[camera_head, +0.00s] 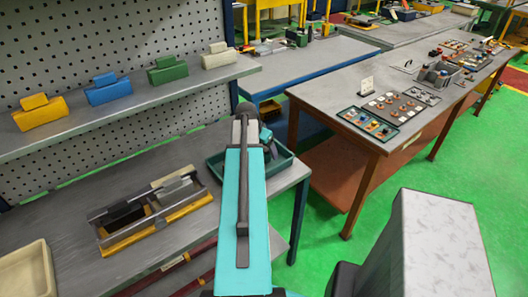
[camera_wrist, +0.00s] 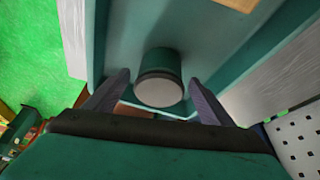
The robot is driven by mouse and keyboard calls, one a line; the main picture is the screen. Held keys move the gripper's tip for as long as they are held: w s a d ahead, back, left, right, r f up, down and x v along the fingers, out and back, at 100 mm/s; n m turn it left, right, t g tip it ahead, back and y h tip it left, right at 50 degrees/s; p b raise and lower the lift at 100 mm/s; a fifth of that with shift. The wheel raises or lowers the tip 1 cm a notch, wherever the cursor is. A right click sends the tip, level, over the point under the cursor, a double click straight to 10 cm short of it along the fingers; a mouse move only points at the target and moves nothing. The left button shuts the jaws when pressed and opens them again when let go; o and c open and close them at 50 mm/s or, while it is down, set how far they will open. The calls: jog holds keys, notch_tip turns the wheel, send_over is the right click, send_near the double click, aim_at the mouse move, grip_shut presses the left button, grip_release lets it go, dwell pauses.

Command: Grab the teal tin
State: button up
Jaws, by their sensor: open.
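The teal tin (camera_wrist: 159,64) shows in the wrist view as a short teal cylinder with a dark band and a pale round end turned toward the camera. It is in a teal tray (camera_wrist: 97,35), near one wall. My gripper (camera_wrist: 158,78) is open, with one dark finger on either side of the tin and visible gaps between. I cannot tell how deep the fingers reach beside it. In the head view, my arm hides most of the gripper and part of the tray (camera_head: 284,165).
The tray stands at the right end of a grey bench. Left of it is a grey and yellow caddy (camera_head: 150,211). A shelf (camera_head: 110,112) above holds several coloured blocks. A long table (camera_head: 350,88) with small parts stands to the right, across green floor.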

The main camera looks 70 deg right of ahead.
jog(key=shift+s+d+f, duration=0.1)
jog(key=shift+f, duration=0.25)
dwell(0.3)
jog(key=c, duration=1.4)
jog(key=shift+r, duration=0.1)
jog(key=shift+r+b, duration=1.55)
jog(key=shift+r, duration=3.35)
